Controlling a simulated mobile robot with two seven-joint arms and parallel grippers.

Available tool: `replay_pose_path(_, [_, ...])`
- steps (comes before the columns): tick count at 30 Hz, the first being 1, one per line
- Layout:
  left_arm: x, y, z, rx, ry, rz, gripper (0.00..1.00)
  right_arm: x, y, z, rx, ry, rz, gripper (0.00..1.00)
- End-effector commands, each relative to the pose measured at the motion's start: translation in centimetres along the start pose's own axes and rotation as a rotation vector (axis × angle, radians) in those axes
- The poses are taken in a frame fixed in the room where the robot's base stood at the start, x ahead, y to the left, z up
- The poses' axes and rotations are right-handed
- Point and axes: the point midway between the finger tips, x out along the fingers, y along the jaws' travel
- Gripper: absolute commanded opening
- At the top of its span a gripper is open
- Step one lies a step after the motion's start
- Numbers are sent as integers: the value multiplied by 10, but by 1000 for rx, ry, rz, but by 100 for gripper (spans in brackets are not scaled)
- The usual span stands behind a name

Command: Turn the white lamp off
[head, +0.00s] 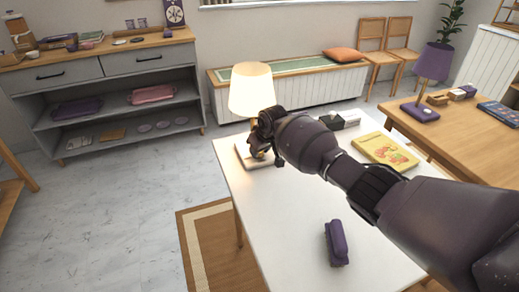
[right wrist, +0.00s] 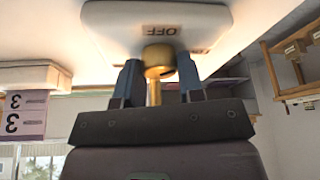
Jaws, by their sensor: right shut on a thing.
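The white lamp (head: 251,88) stands at the far left corner of the white table, and its cream shade glows. My right gripper (head: 262,150) reaches in low at the lamp, covering much of its stem and base. In the right wrist view, which looks upside down, my right gripper (right wrist: 160,78) has its two blue fingers on either side of a brass knob (right wrist: 158,56) and is shut on it. The lamp's white base (right wrist: 110,22) carries the word OFF near the knob. My left gripper is not in view.
The white table (head: 290,215) also holds a dark purple case (head: 336,243), a yellow book (head: 385,151) and a small dark box (head: 332,122). A purple lamp (head: 434,65) stands on a wooden table at right. The white table's front left is clear.

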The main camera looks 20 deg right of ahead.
Motion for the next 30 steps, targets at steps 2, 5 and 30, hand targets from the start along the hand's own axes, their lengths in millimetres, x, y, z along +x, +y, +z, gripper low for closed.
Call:
replay_pose_path(2, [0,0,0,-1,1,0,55,2,0,2,1,-3,0,12])
replay_pose_path(5, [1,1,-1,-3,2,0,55,2,0,2,2,-3,0,12])
replay_pose_path(30, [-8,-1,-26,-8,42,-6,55,-39,1,8,3,4,2,60])
